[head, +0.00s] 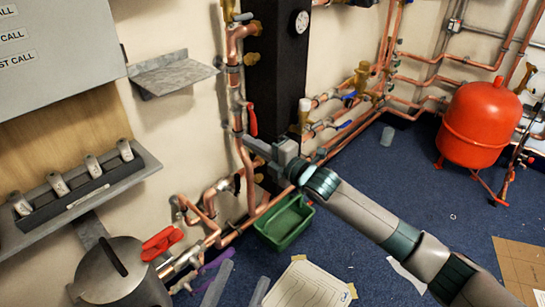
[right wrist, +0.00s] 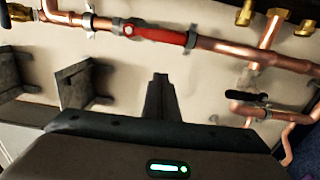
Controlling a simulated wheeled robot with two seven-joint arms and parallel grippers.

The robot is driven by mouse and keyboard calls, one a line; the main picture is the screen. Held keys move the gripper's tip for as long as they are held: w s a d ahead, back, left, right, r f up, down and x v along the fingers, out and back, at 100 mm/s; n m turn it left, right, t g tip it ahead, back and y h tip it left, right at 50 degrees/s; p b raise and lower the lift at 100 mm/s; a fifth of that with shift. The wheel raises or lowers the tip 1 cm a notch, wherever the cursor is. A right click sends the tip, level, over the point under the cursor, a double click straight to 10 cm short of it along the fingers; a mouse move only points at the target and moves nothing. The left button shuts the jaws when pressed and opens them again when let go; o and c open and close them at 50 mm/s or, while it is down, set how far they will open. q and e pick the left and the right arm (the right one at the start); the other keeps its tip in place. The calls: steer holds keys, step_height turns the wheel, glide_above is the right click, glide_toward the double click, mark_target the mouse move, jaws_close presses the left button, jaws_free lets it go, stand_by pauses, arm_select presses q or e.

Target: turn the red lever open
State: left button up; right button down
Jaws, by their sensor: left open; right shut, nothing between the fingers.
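The red lever (head: 251,119) is on the vertical copper pipe left of the black column. It points down, close beside the pipe. In the right wrist view the lever (right wrist: 160,35) lies along the copper pipe, which runs sideways there. My right gripper (head: 254,144) reaches in from the lower right, just below the lever in the head view. In the right wrist view its fingers (right wrist: 159,92) are together and empty, with a visible gap in the picture between tips and lever. I cannot make out my left gripper in either view.
A black column (head: 277,80) stands right of the pipe. A grey wall shelf (head: 172,74) is to the left. A green bin (head: 284,222) sits on the floor below. A red-handled item (head: 162,243) is by a grey metal container (head: 112,272). A red tank (head: 478,123) stands at right.

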arm_select(q)
steer(key=shift+w+f+g+y+p, duration=0.2)
steer(key=shift+w+f+g, duration=0.3)
steer(key=shift+f, duration=0.25)
steer(key=shift+w+f+g+y+p, duration=0.25)
steer(key=shift+w+f+g, duration=0.25)
steer(key=shift+f, duration=0.25)
steer(key=shift+w+f+g+y+p, duration=0.2)
steer(key=shift+w+f+g, duration=0.3)
steer(key=shift+f, duration=0.25)
arm_select(e)
steer(key=v, duration=0.8)
steer(key=shift+d, duration=0.3)
arm_select(q)
steer(key=shift+d, duration=0.1)
arm_select(e)
steer(key=shift+f, duration=0.15)
